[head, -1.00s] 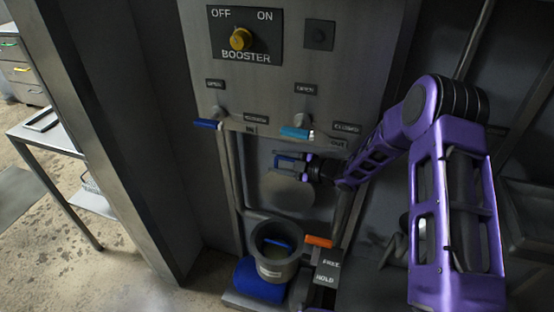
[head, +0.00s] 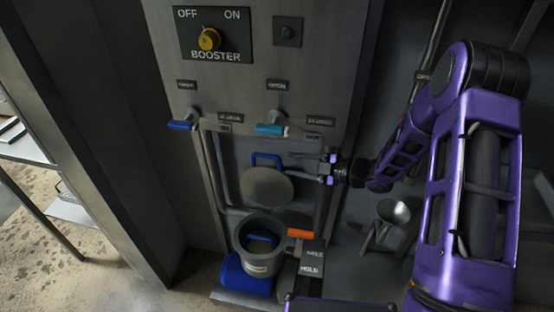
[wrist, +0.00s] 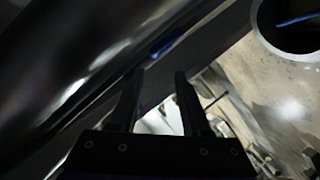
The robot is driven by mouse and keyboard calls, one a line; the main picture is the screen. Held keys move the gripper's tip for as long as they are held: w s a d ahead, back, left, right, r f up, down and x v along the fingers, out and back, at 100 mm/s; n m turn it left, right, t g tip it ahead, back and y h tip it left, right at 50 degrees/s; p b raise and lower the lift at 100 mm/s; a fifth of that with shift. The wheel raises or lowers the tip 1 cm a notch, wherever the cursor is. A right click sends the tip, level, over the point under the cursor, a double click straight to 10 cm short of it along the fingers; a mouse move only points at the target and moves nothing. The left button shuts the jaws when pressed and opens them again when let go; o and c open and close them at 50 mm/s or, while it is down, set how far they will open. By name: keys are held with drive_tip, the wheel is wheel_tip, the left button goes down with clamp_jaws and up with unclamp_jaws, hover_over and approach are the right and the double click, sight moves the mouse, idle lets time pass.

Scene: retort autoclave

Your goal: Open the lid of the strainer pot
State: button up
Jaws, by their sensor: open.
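The strainer pot (head: 240,236) is a grey round pot low in front of the panel, its mouth open and a blue bar inside it. Its round grey lid (head: 266,188) stands raised above and behind the mouth, with a blue loop handle (head: 266,158) at its top. My gripper (head: 325,169) is open and empty just right of the lid, apart from the handle. In the wrist view, the two fingers (wrist: 157,78) are spread with nothing between them. The pot's rim (wrist: 262,40) shows at the top right there.
The panel above holds a yellow booster knob (head: 209,39) and two blue valve levers, left (head: 180,125) and right (head: 271,129). An orange lever (head: 300,233) and a label plate (head: 312,258) sit right of the pot. A blue cylinder (head: 240,278) lies below it. Pipes run behind.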

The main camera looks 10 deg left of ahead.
drive_tip(key=shift+v, duration=1.9)
